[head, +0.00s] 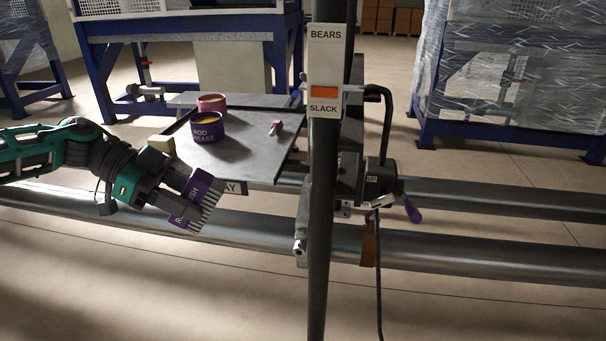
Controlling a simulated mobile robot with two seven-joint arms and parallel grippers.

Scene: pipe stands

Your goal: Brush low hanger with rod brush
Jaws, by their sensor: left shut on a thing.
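My left gripper (172,192) comes in from the left and is shut on the rod brush (203,187). The brush has a purple body with partly hidden white lettering, and pale bristles pointing right and down. It is held in the air left of the dark upright post, in front of the tray's left part, apart from the post. A hanger is not clearly marked; metal fittings (301,232) and a brown strap-like piece (369,243) sit low around the post by the pipes. I cannot tell which is the low hanger. My right gripper does not show.
A grey tray (262,150) holds a purple grease tub (206,127), a pink tub (212,103) and a small red-handled item (276,127). The post (320,215) carries a BEARS/SLACK sign (325,70). A black box with a purple-tipped lever (412,211) stands right. Large pipes (470,250) run across.

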